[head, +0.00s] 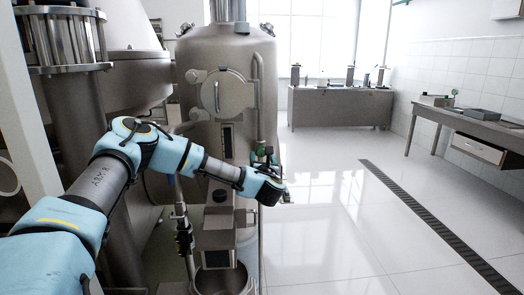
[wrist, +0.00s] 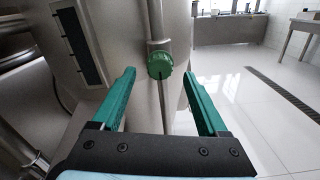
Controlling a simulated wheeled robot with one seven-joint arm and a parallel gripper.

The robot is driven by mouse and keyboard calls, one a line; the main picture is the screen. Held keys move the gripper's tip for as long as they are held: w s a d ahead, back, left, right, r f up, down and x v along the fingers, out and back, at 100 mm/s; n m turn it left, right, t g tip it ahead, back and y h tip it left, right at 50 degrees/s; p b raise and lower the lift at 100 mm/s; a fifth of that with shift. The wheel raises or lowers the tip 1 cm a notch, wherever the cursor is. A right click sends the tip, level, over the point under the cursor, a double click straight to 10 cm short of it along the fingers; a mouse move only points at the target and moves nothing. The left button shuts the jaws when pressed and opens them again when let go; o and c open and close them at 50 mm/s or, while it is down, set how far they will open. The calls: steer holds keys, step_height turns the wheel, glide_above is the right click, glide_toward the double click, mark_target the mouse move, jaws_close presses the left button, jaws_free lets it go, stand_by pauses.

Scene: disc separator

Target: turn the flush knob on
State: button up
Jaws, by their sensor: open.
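The flush knob (wrist: 160,65) is a round green knob with a dark slot mark, set on a vertical steel pipe beside the steel tank. In the wrist view it is upper middle, ahead of and between the two green fingers of my gripper (wrist: 160,85). The fingers are spread wide and empty, and they do not touch the knob. In the head view my gripper (head: 285,192) is at the tank's right side, small and partly hidden by my wrist. The knob cannot be made out clearly there.
The tall steel tank (head: 217,75) with a round hatch stands behind my arm. A dark panel strip (wrist: 78,42) is on its wall to the left. A steel bucket (head: 222,280) is below. The white floor to the right is open, with a drain grate (head: 425,215) and benches beyond.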

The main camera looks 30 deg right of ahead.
mark_target(262, 153)
steer(key=shift+p+x, duration=0.6)
steer(key=shift+x, duration=1.75)
jaws_close()
